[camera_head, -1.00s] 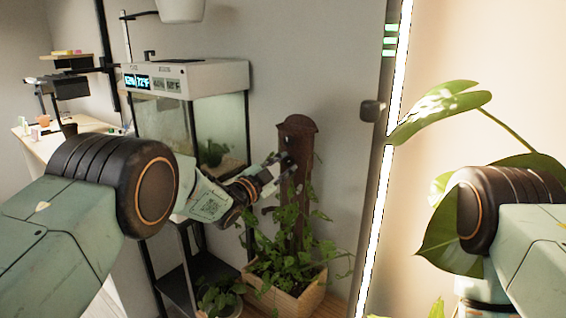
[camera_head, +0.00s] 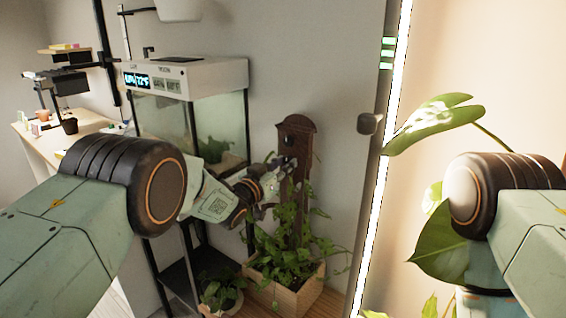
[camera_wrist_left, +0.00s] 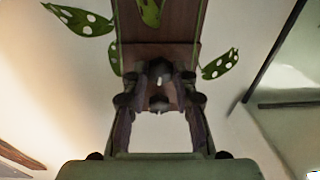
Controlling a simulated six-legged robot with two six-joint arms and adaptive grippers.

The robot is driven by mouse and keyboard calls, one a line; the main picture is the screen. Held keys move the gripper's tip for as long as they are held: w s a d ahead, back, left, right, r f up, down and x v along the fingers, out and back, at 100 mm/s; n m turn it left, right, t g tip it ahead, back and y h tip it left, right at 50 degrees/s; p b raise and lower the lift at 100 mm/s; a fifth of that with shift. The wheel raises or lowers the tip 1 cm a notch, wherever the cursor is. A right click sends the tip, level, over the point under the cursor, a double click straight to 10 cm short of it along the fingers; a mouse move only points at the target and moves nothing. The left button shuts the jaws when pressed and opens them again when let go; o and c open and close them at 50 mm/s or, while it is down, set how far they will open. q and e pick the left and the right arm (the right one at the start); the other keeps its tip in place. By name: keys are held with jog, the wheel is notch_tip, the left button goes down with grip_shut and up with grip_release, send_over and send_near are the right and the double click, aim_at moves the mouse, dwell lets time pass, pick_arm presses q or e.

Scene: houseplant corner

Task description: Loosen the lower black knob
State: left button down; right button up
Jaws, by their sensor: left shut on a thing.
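A brown wooden post (camera_head: 296,128) with a rounded top stands upright in a planter. A dark round knob (camera_head: 290,139) shows on its upper front, above my gripper. My left gripper (camera_head: 288,163) is at the front of the post, below that knob. In the left wrist view, its fingertips (camera_wrist_left: 160,88) are closed on a small dark thing against the brown board (camera_wrist_left: 158,38). This fits the lower black knob, but the fingers mostly hide it. My right arm shows at the right; its gripper is out of view.
The planter (camera_head: 290,298) holds leafy vines that rise around the post and close to my left gripper. A glass tank (camera_head: 218,125) on a black stand is left of the post. A lit pole (camera_head: 378,185) with a dark knob (camera_head: 369,123) stands right.

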pick_arm(q)
jog(key=shift+n, duration=0.6)
jog(key=shift+f, duration=0.1)
jog(key=c, duration=1.1)
grip_release()
jog(key=shift+o, duration=0.2)
jog(key=v, duration=1.2)
